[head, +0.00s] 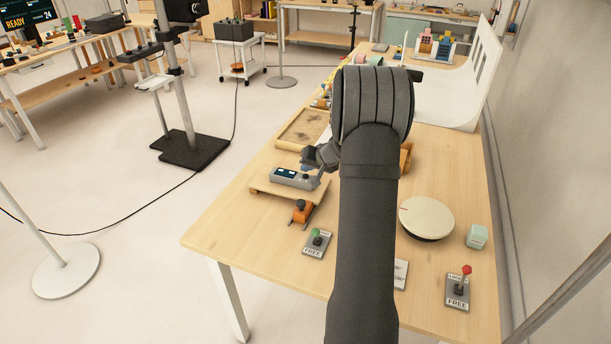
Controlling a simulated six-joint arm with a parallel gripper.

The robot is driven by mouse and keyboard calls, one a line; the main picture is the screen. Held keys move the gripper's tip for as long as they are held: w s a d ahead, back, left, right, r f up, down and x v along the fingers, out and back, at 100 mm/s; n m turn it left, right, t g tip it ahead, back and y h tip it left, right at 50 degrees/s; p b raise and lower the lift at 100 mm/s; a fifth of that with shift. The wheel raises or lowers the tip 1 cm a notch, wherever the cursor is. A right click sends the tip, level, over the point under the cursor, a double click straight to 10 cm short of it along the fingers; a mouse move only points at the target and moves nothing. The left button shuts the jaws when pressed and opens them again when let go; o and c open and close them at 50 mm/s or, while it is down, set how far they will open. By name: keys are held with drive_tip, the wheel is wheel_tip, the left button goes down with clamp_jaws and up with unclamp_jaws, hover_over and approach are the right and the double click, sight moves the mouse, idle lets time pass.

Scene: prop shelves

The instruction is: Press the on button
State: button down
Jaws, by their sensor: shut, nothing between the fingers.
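A grey device (290,178) with small dark display windows sits on a light wooden board (262,187) near the left edge of the table. Its buttons are too small to tell apart, and I cannot make out which one is the on button. My gripper (316,166) is shut and empty, at the back right of the device and very close to it. I cannot tell whether the fingertips touch it. My dark arm crosses the middle of the view and hides the table behind it.
An orange clamp-like item (302,209) and a green-knobbed lever box (317,241) stand in front of the device. A round cream disc (426,217), a mint cube (477,236) and a red-knobbed lever box (459,289) stand right of my arm. A shallow wooden tray (283,143) lies behind.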

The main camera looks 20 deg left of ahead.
sight(307, 176)
drive_tip(key=shift+f, duration=0.35)
drive_tip(key=shift+f, duration=0.7)
idle(0.7)
drive_tip(key=shift+r, duration=0.15)
idle(0.4)
drive_tip(key=shift+r, duration=1)
drive_tip(key=shift+a+r, duration=0.1)
drive_tip(key=shift+r, duration=2.4)
wheel_tip(307, 176, up, 4)
drive_tip(key=shift+f, duration=0.1)
